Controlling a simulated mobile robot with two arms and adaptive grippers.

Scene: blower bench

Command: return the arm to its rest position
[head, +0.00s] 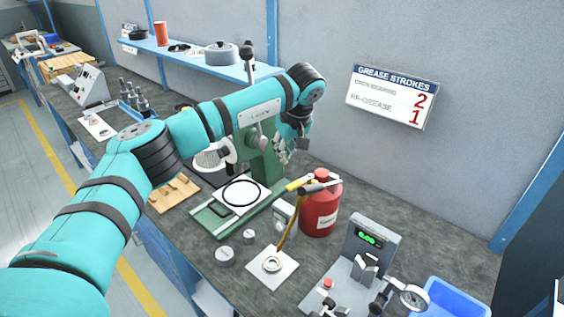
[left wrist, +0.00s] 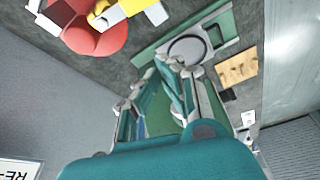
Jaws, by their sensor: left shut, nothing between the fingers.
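My left arm (head: 190,130) reaches in from the left across the bench, bent at the elbow, with the wrist high near the back wall. My left gripper (head: 282,152) hangs at its end beside the green press (head: 262,172), partly hidden by the wrist. It is shut and empty. I cannot tell whether it touches the press. In the left wrist view, the green base (left wrist: 222,22) with a black ring on a white plate (left wrist: 187,48) lies beyond the fingers. My right gripper is not in view.
A red grease can (head: 320,208) with a yellow-handled tool stands right of the press. A meter with a green display (head: 368,240), a dial gauge (head: 413,297) and a blue bin (head: 455,300) are at the front right. A blue shelf (head: 190,55) runs along the wall behind.

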